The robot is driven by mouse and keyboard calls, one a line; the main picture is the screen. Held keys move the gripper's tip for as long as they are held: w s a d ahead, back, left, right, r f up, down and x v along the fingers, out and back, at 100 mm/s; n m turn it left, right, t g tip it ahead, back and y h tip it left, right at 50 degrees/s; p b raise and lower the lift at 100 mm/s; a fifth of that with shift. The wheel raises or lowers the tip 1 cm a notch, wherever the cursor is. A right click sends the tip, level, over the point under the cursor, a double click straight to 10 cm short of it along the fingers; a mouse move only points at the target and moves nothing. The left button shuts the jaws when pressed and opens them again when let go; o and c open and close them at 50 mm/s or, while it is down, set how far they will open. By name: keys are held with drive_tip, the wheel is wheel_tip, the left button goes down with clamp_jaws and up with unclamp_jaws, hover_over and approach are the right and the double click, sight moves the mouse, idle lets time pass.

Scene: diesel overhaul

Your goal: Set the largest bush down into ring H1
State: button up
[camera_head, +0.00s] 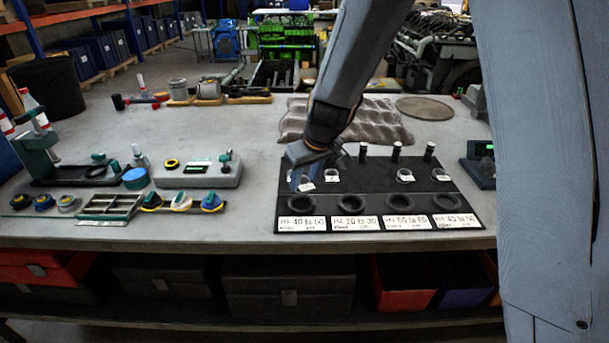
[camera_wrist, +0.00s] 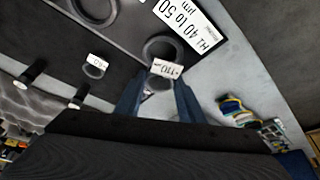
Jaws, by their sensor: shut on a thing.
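Ring H1 (camera_head: 301,204) is a dark ring at the board's front left, by the label "H1 40 to 50" (camera_wrist: 188,30). In the wrist view the tag overlaps the near edge of ring H1 (camera_wrist: 163,46). The bush's height above the board is unclear. Ring H1 looks empty.
Rings H2 (camera_head: 348,204), H3 (camera_head: 398,203) and H4 (camera_head: 446,202) continue the row. Other tagged bushes stand behind them (camera_head: 332,176) (camera_head: 405,176). Three black posts (camera_head: 396,152) rise at the board's back.

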drive_tip(key=shift+a+f+b, duration=0.1)
drive_tip(key=shift+f+b, duration=2.35)
drive_tip(key=shift+f, duration=0.4)
drive_tip(key=shift+s+f, duration=0.1)
